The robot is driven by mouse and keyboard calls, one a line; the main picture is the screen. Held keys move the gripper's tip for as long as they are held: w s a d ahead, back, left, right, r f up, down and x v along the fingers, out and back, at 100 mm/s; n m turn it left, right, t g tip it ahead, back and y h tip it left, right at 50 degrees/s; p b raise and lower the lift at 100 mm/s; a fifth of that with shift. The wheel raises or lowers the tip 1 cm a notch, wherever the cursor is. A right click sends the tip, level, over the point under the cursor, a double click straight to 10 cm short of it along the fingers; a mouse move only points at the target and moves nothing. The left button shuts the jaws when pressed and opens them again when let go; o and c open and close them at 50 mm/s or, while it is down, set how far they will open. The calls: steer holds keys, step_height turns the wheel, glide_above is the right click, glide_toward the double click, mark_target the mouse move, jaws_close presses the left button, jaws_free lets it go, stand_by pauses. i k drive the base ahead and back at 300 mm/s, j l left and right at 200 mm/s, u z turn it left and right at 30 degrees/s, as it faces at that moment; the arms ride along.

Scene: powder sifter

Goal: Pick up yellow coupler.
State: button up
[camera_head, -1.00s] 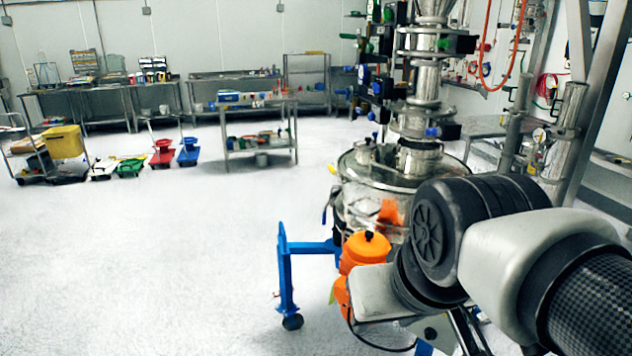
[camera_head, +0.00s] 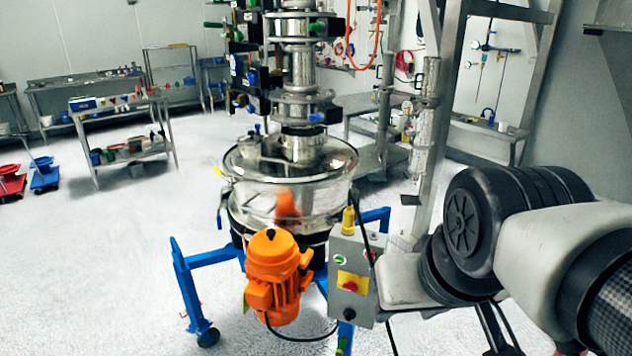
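A small upright yellow piece (camera_head: 348,220) stands on top of the grey control box, beside the sifter; it may be the yellow coupler, but it is too small to be sure. A smaller yellow bit (camera_head: 219,171) shows at the left rim of the sifter (camera_head: 290,185). My arm's dark round joint and pale links fill the right side, to the right of the control box. My gripper cannot be made out in the picture.
The grey control box (camera_head: 352,275) has a red knob on a yellow plate. An orange motor (camera_head: 275,275) hangs beside it on the sifter's blue wheeled frame (camera_head: 190,290). A shelved cart (camera_head: 122,135) stands behind left.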

mark_target(348, 226)
steer(key=k+l+u, duration=0.1)
steer(key=k+l, duration=0.2)
steer(key=k, duration=0.7)
steer(key=i+j+z, duration=0.15)
steer(key=i+j, duration=0.15)
steer(key=i+j+z, duration=0.15)
steer(key=i+j, duration=0.2)
steer(key=i+j+z, duration=0.1)
steer(key=i+j, duration=0.25)
steer(key=i+j+z, duration=0.15)
steer(key=i+j, duration=0.2)
steer(key=i+j+z, duration=0.15)
steer(key=j, duration=0.35)
steer(key=i+j+z, duration=0.15)
steer(key=i+j, duration=0.25)
steer(key=j, duration=0.05)
